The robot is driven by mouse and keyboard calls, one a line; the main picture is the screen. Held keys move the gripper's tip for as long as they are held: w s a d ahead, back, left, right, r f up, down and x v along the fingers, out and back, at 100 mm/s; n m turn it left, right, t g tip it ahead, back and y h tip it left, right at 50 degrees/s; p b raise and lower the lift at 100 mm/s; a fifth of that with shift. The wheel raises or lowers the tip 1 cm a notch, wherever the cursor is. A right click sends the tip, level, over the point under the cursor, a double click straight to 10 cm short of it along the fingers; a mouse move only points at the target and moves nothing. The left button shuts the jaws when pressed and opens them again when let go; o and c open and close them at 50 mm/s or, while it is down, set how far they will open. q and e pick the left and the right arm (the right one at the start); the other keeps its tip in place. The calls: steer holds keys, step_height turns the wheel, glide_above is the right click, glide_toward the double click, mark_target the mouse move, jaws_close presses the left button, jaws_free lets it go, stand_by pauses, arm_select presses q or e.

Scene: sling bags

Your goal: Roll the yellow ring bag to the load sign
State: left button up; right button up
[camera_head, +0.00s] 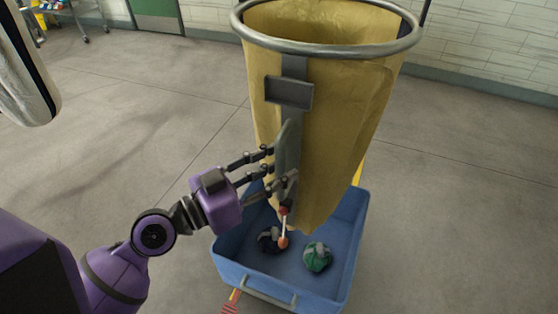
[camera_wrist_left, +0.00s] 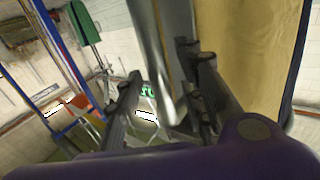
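The yellow ring bag (camera_head: 345,110) hangs upright from a grey metal ring (camera_head: 330,48), with a grey post and small plate (camera_head: 289,93) on its near side. Its lower end is above a blue bin (camera_head: 232,252). My left gripper (camera_head: 277,165) is at the post's left side beside a narrow grey upright piece (camera_head: 288,140). In the left wrist view, a grey bar (camera_wrist_left: 156,55) stands between the spread fingers (camera_wrist_left: 165,100), with a gap to the left finger. The yellow bag also shows there (camera_wrist_left: 245,60). My right gripper is out of view. I cannot make out a load sign.
A dark bundle (camera_head: 268,240) and a green bundle (camera_head: 317,257) lie in the blue bin. A pale, dark-edged object (camera_head: 25,75) shows at upper left. A cart (camera_head: 75,20) stands far back left. Grey floor (camera_head: 150,110) is open to the left and right.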

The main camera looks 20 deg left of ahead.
arm_select(q)
steer(key=shift+w+d, duration=0.35)
steer(key=shift+w, duration=0.1)
jaws_close()
